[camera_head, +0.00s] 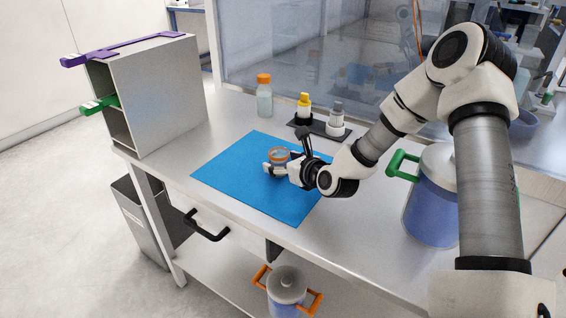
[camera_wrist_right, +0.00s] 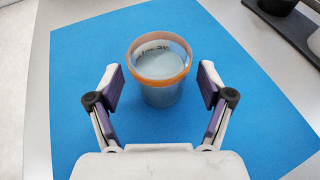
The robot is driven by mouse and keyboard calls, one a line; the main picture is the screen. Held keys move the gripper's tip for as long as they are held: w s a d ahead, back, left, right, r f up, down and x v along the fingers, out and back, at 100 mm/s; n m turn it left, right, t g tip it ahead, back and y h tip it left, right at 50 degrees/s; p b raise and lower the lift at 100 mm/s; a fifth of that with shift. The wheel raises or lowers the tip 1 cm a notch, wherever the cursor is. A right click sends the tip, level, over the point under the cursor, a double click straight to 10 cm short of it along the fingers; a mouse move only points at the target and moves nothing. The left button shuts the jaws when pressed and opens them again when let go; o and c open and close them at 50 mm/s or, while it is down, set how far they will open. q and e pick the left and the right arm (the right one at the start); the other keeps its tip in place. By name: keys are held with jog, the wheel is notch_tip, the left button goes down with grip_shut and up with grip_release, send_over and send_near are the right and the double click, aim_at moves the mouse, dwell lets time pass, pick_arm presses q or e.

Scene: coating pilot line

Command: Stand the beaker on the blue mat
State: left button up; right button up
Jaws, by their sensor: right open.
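The beaker (camera_wrist_right: 160,92) is a clear cup with an orange rim and writing on its wall. It stands upright on the blue mat (camera_wrist_right: 80,60), and it also shows in the head view (camera_head: 278,154) on the blue mat (camera_head: 235,165). My right gripper (camera_wrist_right: 160,88) is open, with one finger on each side of the beaker and a visible gap at both sides. In the head view my right gripper (camera_head: 277,166) reaches in from the right, low over the mat, and partly hides the beaker. My left gripper is not in view.
A bottle with an orange cap (camera_head: 264,97) stands behind the mat. A dark tray (camera_head: 318,127) holds a yellow-capped bottle (camera_head: 304,106) and a grey-capped bottle (camera_head: 337,120). A grey cabinet (camera_head: 160,95) stands at left, and a blue pot (camera_head: 428,210) at right. The mat's left part is clear.

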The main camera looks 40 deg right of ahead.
jog(key=shift+r, duration=0.2)
jog(key=p+v, duration=1)
jog(key=v, duration=0.1)
jog(key=shift+s+d+r, duration=0.1)
jog(key=shift+s+r, duration=0.15)
jog(key=shift+s, duration=0.2)
jog(key=shift+f, duration=0.2)
